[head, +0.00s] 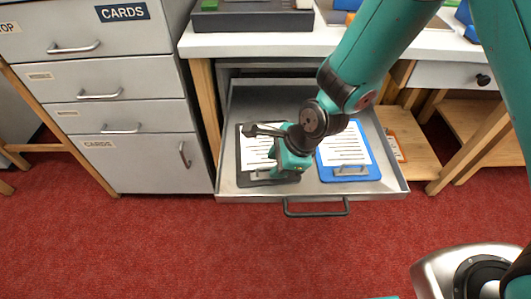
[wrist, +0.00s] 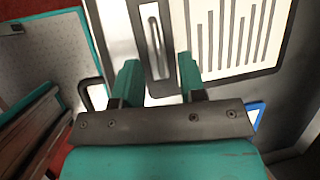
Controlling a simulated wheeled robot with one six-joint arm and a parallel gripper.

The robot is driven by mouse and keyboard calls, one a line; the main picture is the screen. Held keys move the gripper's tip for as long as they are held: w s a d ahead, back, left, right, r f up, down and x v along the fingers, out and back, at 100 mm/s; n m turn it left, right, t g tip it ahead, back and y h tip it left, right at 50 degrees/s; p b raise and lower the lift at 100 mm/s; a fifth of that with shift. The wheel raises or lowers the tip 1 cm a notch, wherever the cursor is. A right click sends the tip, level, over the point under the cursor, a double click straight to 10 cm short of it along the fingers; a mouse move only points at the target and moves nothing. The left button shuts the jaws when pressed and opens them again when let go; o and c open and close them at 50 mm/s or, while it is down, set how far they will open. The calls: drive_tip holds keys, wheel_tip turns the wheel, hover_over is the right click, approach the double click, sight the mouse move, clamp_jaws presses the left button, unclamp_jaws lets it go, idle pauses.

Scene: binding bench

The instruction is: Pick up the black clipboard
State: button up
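The black clipboard (head: 239,155) lies in the left part of an open drawer (head: 395,182), with a lined white sheet on it. My gripper (head: 284,168) is over its right side near the clip end and hides part of it. In the wrist view, my gripper (wrist: 158,80) has its two teal fingers apart. The clipboard (wrist: 177,40) lies beyond them, its metal clip (wrist: 155,45) lined up with the gap. I cannot tell whether the fingertips touch the board.
A blue clipboard (head: 346,174) with a lined sheet lies to the right in the same drawer. The drawer has a dark front handle (head: 316,212). A grey cabinet (head: 110,90) stands at left. The white bench top (head: 260,43) is above the drawer.

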sight(253, 164)
drive_tip(key=x, duration=0.2)
drive_tip(key=shift+a+f, duration=0.1)
drive_tip(key=shift+f, duration=0.2)
clamp_jaws()
drive_tip(key=shift+r, duration=0.1)
